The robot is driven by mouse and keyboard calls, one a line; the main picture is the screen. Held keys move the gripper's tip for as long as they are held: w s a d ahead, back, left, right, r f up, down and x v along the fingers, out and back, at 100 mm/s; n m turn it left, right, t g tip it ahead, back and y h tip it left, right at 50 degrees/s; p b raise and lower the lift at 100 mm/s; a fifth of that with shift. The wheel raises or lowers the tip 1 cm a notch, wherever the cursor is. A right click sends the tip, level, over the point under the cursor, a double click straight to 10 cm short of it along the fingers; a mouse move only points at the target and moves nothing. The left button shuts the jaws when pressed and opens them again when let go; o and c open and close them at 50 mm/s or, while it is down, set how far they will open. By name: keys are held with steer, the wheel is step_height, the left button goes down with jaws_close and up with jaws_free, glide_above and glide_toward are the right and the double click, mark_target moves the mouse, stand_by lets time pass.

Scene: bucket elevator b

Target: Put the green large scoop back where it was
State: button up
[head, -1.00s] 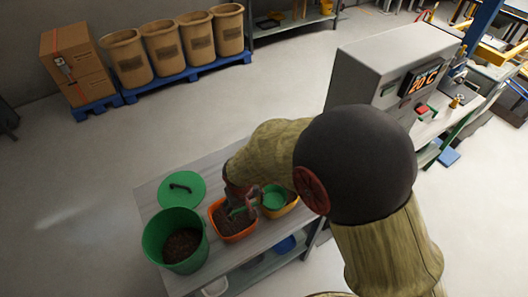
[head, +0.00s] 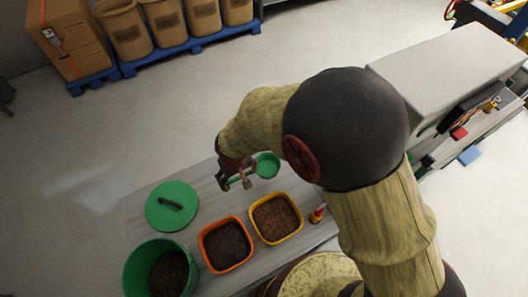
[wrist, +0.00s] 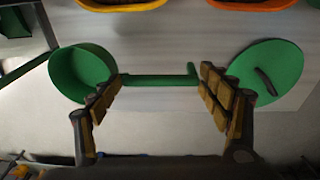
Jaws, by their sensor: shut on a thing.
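The green large scoop has a round cup (head: 267,166) and a straight handle. My gripper (head: 237,174) is shut on the scoop's handle, with the cup to its right, behind the two tubs. In the wrist view, the handle (wrist: 150,80) runs between my fingers (wrist: 160,85) and the cup (wrist: 82,72) is at the left. The inside of the cup looks empty. I cannot tell whether the scoop touches the table or hangs just above it.
An orange tub (head: 248,262) and a yellow tub (head: 300,227), both holding brown material, stand on the table (head: 205,190). A green bucket (head: 131,268) and its green lid (head: 165,216) are at the left. A small red-and-yellow object (head: 317,215) sits right of the yellow tub.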

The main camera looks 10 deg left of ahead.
steer(key=w+d+f, duration=0.1)
steer(key=w+f, duration=0.2)
steer(key=w, duration=0.1)
steer(key=w+d+f+p, duration=0.1)
steer(key=w+f, duration=0.2)
steer(key=w, duration=0.2)
steer(key=w+d+f, duration=0.1)
steer(key=w+f, duration=0.3)
steer(key=shift+w, duration=0.2)
steer(key=shift+a+f+p, duration=0.1)
steer(key=shift+f+p, duration=0.25)
steer(key=shift+f, duration=1.05)
steer(key=shift+f, duration=0.15)
steer(key=o, duration=1.5)
steer(key=shift+o, duration=0.3)
